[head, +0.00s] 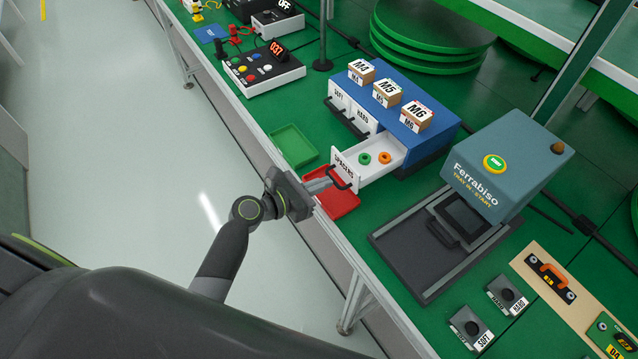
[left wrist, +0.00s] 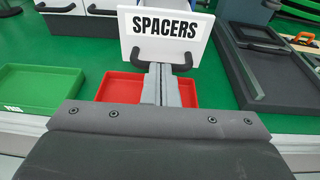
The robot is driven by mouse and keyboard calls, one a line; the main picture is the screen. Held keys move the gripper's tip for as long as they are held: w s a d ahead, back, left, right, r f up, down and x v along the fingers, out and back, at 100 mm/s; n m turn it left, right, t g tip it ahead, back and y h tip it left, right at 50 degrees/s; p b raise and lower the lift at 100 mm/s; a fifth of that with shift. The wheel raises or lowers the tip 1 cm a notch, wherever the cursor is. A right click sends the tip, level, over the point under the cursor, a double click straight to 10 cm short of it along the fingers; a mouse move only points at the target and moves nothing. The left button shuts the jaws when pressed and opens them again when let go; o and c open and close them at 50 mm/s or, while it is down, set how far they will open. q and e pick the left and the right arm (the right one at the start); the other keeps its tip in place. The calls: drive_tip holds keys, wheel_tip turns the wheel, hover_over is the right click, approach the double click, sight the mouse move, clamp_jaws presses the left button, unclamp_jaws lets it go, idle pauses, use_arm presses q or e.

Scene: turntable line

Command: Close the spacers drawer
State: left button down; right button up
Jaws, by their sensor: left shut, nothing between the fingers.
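The spacers drawer (head: 344,169) is white with a black handle and stands pulled out of the blue cabinet (head: 440,137). A green ring (head: 364,158) and an orange ring (head: 385,158) lie inside it. My left gripper (head: 326,181) is shut and empty, with its fingertips at the drawer's front by the handle. In the left wrist view the SPACERS front (left wrist: 165,25) faces me, and the shut fingers (left wrist: 158,75) reach up to the middle of the handle. I cannot tell whether they touch it. My right gripper is not in view.
A red tray (head: 340,204) lies below the gripper and a green tray (head: 293,146) to its left. The Ferrabiso machine (head: 505,165) with its dark tray (head: 415,262) stands to the right. Small labelled boxes (head: 387,93) sit on the cabinet top.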

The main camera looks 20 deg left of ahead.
sight(370, 159)
use_arm(q)
drive_tip(key=shift+w, duration=0.1)
drive_tip(key=shift+w+d+r, duration=0.1)
drive_tip(key=shift+w+d, duration=0.1)
drive_tip(key=r+x, duration=0.1)
drive_tip(key=x, duration=0.3)
drive_tip(key=r+x, duration=0.1)
drive_tip(key=x, duration=0.4)
drive_tip(key=r+x, duration=0.1)
drive_tip(key=x, duration=0.3)
drive_tip(key=shift+w+d, duration=0.35)
drive_tip(key=shift+d, duration=0.1)
drive_tip(key=shift+w+d+r, duration=0.1)
drive_tip(key=shift+r, duration=0.15)
drive_tip(key=shift+p, duration=0.3)
